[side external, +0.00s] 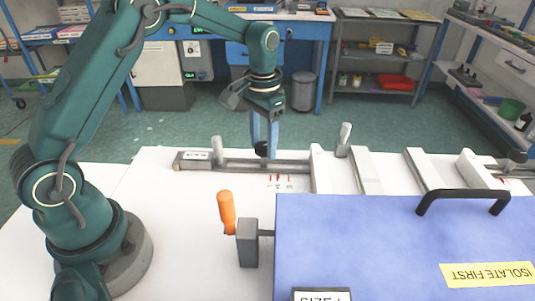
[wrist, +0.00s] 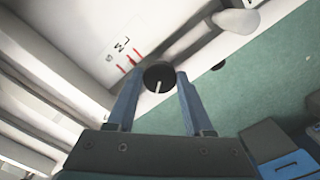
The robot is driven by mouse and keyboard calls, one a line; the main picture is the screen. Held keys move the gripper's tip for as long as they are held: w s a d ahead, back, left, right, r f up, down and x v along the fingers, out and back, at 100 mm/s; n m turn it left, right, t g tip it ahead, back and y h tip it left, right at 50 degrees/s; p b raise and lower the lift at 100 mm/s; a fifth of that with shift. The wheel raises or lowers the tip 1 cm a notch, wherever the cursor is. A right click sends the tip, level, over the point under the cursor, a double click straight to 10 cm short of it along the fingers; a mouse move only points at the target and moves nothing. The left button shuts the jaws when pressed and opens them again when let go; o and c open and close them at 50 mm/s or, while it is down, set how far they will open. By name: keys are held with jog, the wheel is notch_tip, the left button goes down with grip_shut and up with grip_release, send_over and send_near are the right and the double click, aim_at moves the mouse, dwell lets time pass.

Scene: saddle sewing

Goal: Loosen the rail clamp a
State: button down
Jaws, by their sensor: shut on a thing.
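A black round knob (side external: 262,149) sits on the grey rail (side external: 290,166) at the back of the white table; it seems to be the rail clamp's knob, though no letter on it can be read. My gripper (side external: 264,152) points down at the rail with its blue fingers shut on this knob. In the wrist view, the knob (wrist: 158,75) is between the tips of my gripper (wrist: 155,81), and a pale line runs across its face. The fingers hide part of the knob's sides.
Red scale marks (side external: 278,178) lie in front of the rail. Pale upright handles (side external: 219,146) (side external: 344,138) stand left and right of my gripper. White raised bars (side external: 365,170) stand to the right. In front are an orange handle (side external: 227,210) and a blue panel (side external: 390,245) with a black handle (side external: 462,194).

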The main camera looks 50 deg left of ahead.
aim_at(264, 146)
jog(key=n, duration=1.3)
jog(key=shift+n, duration=0.4)
dwell(0.3)
jog(key=shift+c, duration=1.4)
grip_release()
jog(key=shift+w+r, duration=0.1)
jog(key=shift+r, duration=0.05)
jog(key=shift+r, duration=2.45)
